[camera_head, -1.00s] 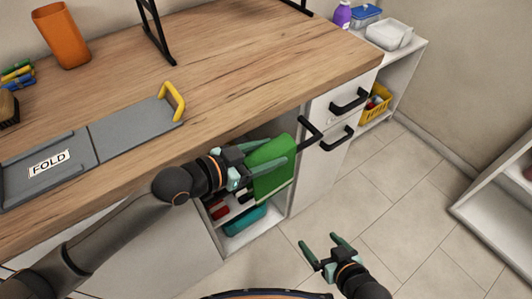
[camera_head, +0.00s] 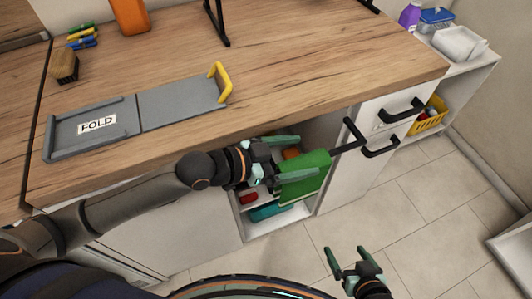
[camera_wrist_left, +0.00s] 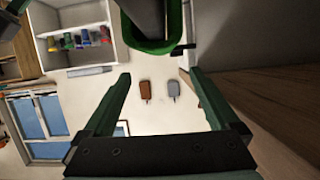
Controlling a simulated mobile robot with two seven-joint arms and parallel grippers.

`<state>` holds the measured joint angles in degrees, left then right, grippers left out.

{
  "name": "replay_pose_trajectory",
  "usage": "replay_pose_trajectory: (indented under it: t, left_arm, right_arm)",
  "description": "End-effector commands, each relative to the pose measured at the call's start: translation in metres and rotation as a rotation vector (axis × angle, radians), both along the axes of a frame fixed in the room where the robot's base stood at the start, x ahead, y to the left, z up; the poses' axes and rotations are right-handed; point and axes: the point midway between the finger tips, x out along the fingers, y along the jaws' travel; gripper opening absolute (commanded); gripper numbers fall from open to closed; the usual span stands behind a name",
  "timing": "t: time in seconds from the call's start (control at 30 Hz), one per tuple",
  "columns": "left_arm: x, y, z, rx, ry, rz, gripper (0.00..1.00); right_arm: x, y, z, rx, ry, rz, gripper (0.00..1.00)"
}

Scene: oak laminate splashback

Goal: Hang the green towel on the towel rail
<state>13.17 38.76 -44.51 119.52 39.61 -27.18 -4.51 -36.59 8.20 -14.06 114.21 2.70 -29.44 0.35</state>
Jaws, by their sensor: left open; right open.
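The green towel (camera_head: 304,184) hangs draped over the black towel rail (camera_head: 347,147), which sticks out at the front of the counter unit. In the left wrist view the towel (camera_wrist_left: 152,46) wraps around a dark bar at the top of the picture, beyond my fingertips. My left gripper (camera_head: 308,157) is open beside the towel; its fingers overlap the towel in the head view, but the wrist view (camera_wrist_left: 163,85) shows nothing between them. My right gripper (camera_head: 350,254) is open and empty over the floor.
A grey folding board (camera_head: 140,112) with a yellow handle lies on the wooden counter (camera_head: 290,75). Black drawer handles (camera_head: 401,110) stick out right of the rail. An open shelf with a teal item (camera_head: 268,211) sits below the towel.

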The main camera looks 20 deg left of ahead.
Motion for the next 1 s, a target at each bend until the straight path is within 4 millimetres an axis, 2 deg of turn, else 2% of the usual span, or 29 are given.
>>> replay_pose_trajectory:
  t: [0.03,0.2,0.43,0.7,1.0]
  left_arm:
    - [-0.014,0.015,-0.021,0.043,0.045,0.002,0.94]
    - [-0.031,0.037,0.006,0.028,0.016,-0.001,0.94]
    - [-0.047,0.060,0.031,0.012,-0.013,-0.001,0.94]
    - [-0.055,0.069,0.044,0.002,-0.028,-0.004,0.94]
    - [-0.056,0.069,0.046,0.000,-0.031,-0.005,0.94]
  right_arm:
    - [0.000,-0.002,-0.001,-0.004,0.001,-0.001,0.95]
    - [-0.001,-0.002,0.001,-0.004,0.002,-0.003,0.95]
    - [0.001,-0.003,0.006,-0.003,-0.008,-0.007,0.95]
    - [0.001,-0.004,0.008,-0.001,-0.009,-0.013,0.95]
    - [0.002,-0.005,0.008,-0.002,-0.010,-0.014,0.95]
